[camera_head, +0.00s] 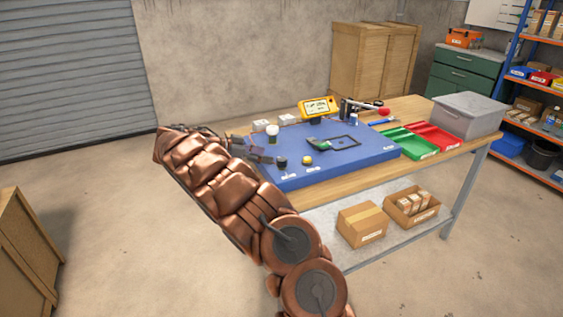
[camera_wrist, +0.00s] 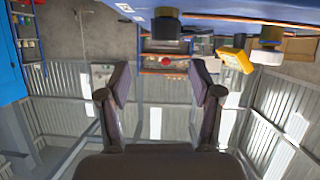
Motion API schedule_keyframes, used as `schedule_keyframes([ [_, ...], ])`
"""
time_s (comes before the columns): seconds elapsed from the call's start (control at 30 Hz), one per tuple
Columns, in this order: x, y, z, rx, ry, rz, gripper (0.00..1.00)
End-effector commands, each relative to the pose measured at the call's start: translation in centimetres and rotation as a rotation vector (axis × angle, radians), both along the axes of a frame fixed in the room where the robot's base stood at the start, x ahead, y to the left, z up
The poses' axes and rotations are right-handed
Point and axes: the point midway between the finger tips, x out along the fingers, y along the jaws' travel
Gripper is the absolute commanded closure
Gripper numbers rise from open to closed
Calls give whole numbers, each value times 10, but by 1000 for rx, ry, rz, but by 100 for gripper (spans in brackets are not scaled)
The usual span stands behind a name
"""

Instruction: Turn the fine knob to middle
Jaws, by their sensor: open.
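A small black knob (camera_head: 281,162) stands at the near left of the blue mat (camera_head: 330,166), with a white label in front of it. A yellow knob (camera_head: 307,160) is to its right. The labels are too small to read, so I cannot tell which is the fine knob. My gripper (camera_head: 262,150) is open and empty, just left of the black knob. In the wrist view, which appears upside down, my gripper's fingers (camera_wrist: 161,82) are spread apart. A black knob (camera_wrist: 166,26) shows above the gap between them, apart from both fingers. Its pointer direction cannot be made out.
A white-lidded jar (camera_head: 272,133) stands behind my gripper. A yellow device with a screen (camera_head: 319,106) is at the back. Green (camera_head: 408,143) and red (camera_head: 437,136) trays and a grey bin (camera_head: 467,117) are at right.

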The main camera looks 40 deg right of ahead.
Motion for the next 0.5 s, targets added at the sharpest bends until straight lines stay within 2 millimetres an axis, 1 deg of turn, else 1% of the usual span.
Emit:
schedule_keyframes([
  [0.03, 3, -1, -6, -5, -14, -2, 35],
  [0.07, 5, -1, -8, -9, -20, -4, 35],
  [0.27, 5, -7, -10, -20, -36, -9, 35],
  [0.37, 2, -13, -12, -20, -34, -10, 35],
  [0.5, -4, -28, -19, -18, -33, -10, 35],
])
